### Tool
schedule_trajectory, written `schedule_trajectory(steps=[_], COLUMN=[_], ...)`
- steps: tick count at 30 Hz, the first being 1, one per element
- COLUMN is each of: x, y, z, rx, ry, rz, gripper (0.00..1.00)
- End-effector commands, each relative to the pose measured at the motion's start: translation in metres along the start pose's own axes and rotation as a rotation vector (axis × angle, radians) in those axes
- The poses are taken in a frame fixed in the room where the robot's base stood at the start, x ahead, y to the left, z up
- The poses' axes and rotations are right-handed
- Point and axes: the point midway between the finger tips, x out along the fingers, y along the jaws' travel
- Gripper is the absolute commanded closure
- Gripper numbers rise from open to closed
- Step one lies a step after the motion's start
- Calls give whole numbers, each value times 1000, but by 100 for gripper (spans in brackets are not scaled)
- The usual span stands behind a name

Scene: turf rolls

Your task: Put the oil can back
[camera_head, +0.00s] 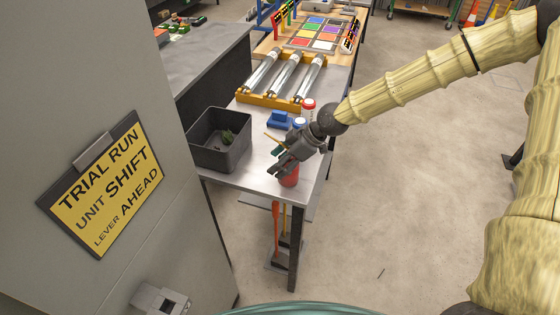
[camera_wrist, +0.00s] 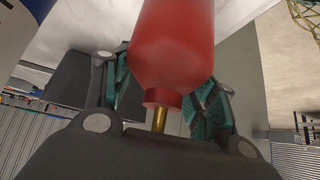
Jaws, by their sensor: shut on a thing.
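The oil can (camera_head: 289,179) is red and shows below my gripper (camera_head: 284,167) at the near right corner of the grey-topped table (camera_head: 257,178). My gripper is shut on it. In the wrist view the red body of the can (camera_wrist: 172,45) and its brass spout (camera_wrist: 160,118) lie between the green-padded fingers (camera_wrist: 165,95). I cannot tell whether the can touches the tabletop. My gripper hides much of it in the head view.
A dark open bin (camera_head: 192,150) with a little green in it stands left of my gripper. A blue object (camera_head: 280,121), a white-and-blue container (camera_head: 299,123) and a red-capped one (camera_head: 308,107) stand behind it. Metal rollers (camera_head: 285,74) lie in a yellow rack further back.

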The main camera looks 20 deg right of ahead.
Motion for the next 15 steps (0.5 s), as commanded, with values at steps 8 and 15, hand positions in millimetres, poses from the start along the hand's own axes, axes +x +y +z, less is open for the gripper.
schedule_trajectory(steps=[8, 15], x=[1, 1], y=[0, 0], z=[1, 1], rx=[0, 1], ry=[0, 0], rz=[0, 0], gripper=[23, 21])
